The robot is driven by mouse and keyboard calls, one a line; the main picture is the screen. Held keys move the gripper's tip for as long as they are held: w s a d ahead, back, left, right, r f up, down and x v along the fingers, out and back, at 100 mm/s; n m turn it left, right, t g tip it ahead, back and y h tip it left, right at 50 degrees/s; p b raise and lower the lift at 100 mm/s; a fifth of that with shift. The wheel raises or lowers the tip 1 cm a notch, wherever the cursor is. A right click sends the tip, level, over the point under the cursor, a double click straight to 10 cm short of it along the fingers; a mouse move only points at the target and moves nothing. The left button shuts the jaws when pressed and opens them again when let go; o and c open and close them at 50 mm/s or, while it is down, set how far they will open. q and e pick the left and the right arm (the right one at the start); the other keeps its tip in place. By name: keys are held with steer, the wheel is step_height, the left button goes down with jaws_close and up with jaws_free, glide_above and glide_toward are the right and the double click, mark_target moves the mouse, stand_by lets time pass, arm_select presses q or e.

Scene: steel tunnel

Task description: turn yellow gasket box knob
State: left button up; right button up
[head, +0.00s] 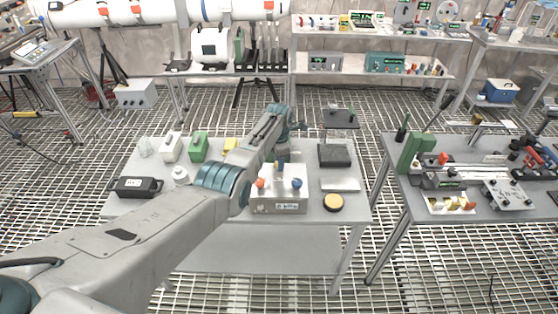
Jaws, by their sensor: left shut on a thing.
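The grey gasket box (278,207) stands at the front middle of the near table. An orange knob (260,183) is on its left and a blue knob (297,183) on its right. A small yellow knob (283,166) shows at its back. My left arm reaches in from the lower left and bends at the wrist above the box. My left gripper (281,160) is at the back of the box, shut on the yellow knob; its fingers are small and partly hidden by my own arm. My right gripper is not in view.
On the same table are a black case (136,187), a green block (199,147), a white block (171,147), a dark square pad (334,155) and a yellow-topped disc (333,202). A tool-covered table (400,205) stands to the right, with a gap between.

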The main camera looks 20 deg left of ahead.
arm_select(q)
steer(key=shift+w+r, duration=0.1)
steer(key=shift+r, duration=0.05)
stand_by(0.3)
steer(key=o, duration=1)
steer(key=shift+r, duration=0.35)
step_height(320, 180, up, 10)
steer(key=shift+b, duration=1.05)
